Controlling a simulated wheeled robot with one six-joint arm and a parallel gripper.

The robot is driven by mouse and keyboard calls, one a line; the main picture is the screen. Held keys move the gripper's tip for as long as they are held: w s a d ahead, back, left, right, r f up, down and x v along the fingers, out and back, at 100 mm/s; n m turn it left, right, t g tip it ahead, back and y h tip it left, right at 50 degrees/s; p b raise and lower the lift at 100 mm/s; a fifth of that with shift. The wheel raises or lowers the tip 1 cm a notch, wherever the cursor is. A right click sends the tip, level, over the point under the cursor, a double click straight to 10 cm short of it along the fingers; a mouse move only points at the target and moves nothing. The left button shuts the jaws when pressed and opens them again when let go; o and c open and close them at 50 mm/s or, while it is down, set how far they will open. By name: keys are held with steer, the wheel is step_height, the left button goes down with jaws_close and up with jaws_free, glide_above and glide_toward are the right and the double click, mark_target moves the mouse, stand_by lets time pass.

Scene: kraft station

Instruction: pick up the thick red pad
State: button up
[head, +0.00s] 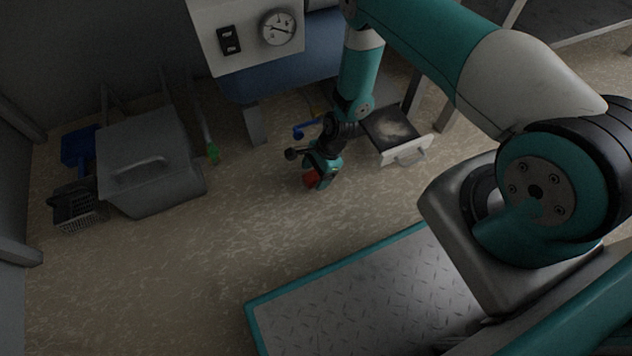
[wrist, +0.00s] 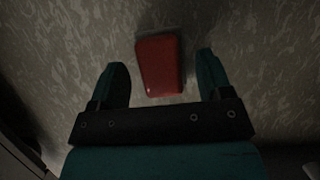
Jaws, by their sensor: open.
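The thick red pad (wrist: 160,66) lies on the mottled floor in the wrist view, a rounded block between and slightly beyond my fingertips. My gripper (wrist: 160,72) is open, with one teal finger on each side of the pad and a visible gap on both sides. In the head view the red pad (head: 311,179) shows partly at the lower end of my gripper (head: 318,178), which hides the rest of it. I cannot tell the exact height of my fingers above the floor.
A grey bin (head: 150,165) with a handle stands at the left, beside a dark basket (head: 76,205) and a blue object (head: 78,148). An open drawer (head: 400,140) is just right of my gripper. A white panel with a gauge (head: 278,27) stands behind. The floor in front is clear.

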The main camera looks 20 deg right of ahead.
mark_target(314, 175)
steer(key=shift+a+f, duration=0.2)
steer(key=shift+f, duration=0.45)
steer(key=shift+r, duration=0.1)
steer(key=c, duration=0.8)
steer(key=shift+r, duration=0.1)
step_height(314, 175, up, 20)
steer(key=p, duration=1.1)
